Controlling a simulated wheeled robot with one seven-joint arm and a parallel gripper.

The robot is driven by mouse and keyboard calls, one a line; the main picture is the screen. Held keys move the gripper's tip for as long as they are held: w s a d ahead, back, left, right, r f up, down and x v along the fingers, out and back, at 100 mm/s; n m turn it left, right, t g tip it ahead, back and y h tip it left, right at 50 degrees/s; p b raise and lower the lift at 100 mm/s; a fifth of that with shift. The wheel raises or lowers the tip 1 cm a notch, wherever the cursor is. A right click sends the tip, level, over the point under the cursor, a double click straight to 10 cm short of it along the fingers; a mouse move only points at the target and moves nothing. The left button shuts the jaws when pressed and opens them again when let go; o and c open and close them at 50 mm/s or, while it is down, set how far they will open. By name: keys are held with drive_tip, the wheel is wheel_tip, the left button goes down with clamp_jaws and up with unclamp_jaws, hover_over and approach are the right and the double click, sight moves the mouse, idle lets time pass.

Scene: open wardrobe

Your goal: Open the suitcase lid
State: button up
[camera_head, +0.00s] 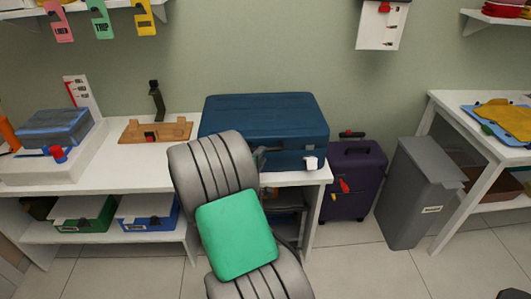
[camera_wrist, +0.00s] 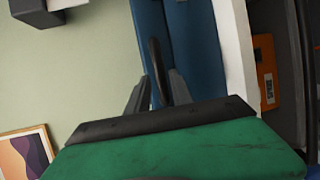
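A dark blue suitcase (camera_head: 265,115) lies flat on the white table, with its lid down. In the wrist view its blue front (camera_wrist: 208,60) fills the upper middle, with a seam running along it. A dark curved handle (camera_wrist: 155,62) stands out from the front. My gripper (camera_wrist: 160,82) is at this front, its two fingers apart with the handle between them. I cannot tell whether either finger touches it. In the head view my gripper (camera_head: 262,153) is partly hidden by my arm, at the suitcase's front side.
The white table (camera_head: 135,152) has a wooden stand (camera_head: 155,131) left of the suitcase and a box (camera_head: 54,127) farther left. A purple trolley case (camera_head: 352,182) and a grey bin (camera_head: 418,195) stand to the right. Wall space above the suitcase is clear.

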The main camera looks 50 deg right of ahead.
drive_tip(key=x, duration=0.5)
drive_tip(key=shift+w+d, duration=0.1)
drive_tip(key=shift+d, duration=0.05)
clamp_jaws()
idle(1.2)
